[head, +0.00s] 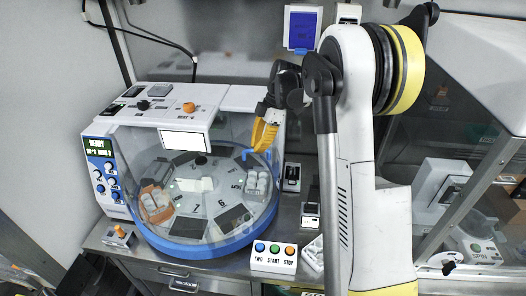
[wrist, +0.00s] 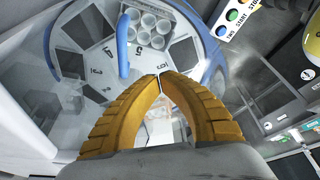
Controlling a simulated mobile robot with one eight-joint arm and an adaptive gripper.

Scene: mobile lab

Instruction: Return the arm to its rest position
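My gripper (head: 262,138) has yellow ribbed fingers and is over the right side of the round machine (head: 180,252) in the head view. In the wrist view the two fingertips of my gripper (wrist: 160,77) meet, with nothing seen between them at the tips. My white arm reaches down from the upper right. A blue handle (wrist: 123,45) on the machine's clear cover is close to the fingers in the wrist view. In the head view the handle (head: 257,155) is just below the fingertips; I cannot tell whether they touch.
The machine's disc holds a white rack (wrist: 150,28) of round wells and an orange-sided holder (head: 155,203). A button box (head: 273,258) with blue, green and orange buttons stands in front. Small dark-topped devices (head: 291,177) stand to the right. A glass-fronted cabinet is at the far right.

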